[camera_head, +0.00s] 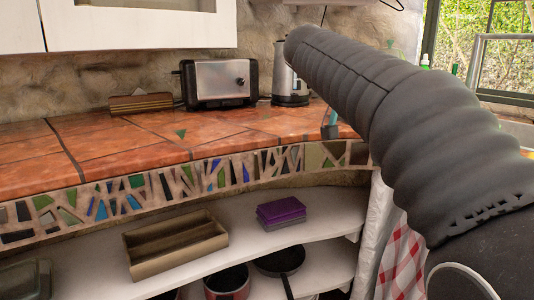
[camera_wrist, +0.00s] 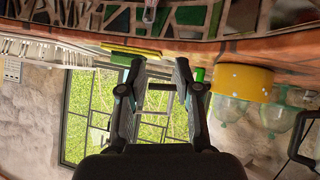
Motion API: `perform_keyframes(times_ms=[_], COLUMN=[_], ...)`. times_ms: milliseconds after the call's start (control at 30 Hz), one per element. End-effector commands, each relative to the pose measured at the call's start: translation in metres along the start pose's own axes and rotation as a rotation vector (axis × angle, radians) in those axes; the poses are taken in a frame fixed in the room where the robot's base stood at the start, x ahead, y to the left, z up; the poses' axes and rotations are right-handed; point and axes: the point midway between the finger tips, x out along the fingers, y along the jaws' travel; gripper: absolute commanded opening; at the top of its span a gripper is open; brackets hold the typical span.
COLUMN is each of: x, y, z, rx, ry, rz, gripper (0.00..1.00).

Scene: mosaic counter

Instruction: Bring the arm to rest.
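My arm, in a dark ribbed sleeve, crosses the right side of the head view and rises up and to the left, in front of the counter's right end. My gripper does not show clearly in the head view. In the wrist view my gripper (camera_wrist: 160,72) has its two black fingers well apart, with nothing held between them. A window and its frame show through the gap. The wrist picture looks upside down, with the counter edge along its top.
The tiled counter (camera_head: 95,140) holds a toaster (camera_head: 219,82), a kettle (camera_head: 289,82) and a wooden holder (camera_head: 141,103). The shelf below bears a wooden box (camera_head: 178,246) and a purple block (camera_head: 281,211). A yellow round container (camera_wrist: 242,82) is right of the fingers in the wrist view.

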Motion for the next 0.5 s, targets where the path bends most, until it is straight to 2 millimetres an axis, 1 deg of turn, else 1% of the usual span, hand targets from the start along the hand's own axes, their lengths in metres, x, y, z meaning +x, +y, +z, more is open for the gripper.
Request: perform_keyframes(times_ms=[33, 67, 167, 200, 267, 300, 367, 400, 467, 500], x=[0.003, 0.005, 0.012, 0.014, 0.017, 0.019, 0.021, 0.022, 0.024, 0.025], y=[0.01, 0.014, 0.03, 0.036, 0.044, 0.05, 0.059, 0.064, 0.072, 0.077], z=[0.011, 0.02, 0.055, 0.071, 0.095, 0.112, 0.138, 0.156, 0.184, 0.203], rx=[-0.045, -0.079, -0.198, -0.243, -0.305, -0.345, -0.398, -0.43, -0.475, -0.501], ry=[-0.026, -0.044, -0.107, -0.129, -0.162, -0.182, -0.209, -0.226, -0.246, -0.257], rz=[-0.027, -0.048, -0.133, -0.169, -0.225, -0.264, -0.322, -0.361, -0.422, -0.462], gripper=[0.33, 0.33, 0.33, 0.33, 0.33, 0.33, 0.33, 0.33, 0.33, 0.33])
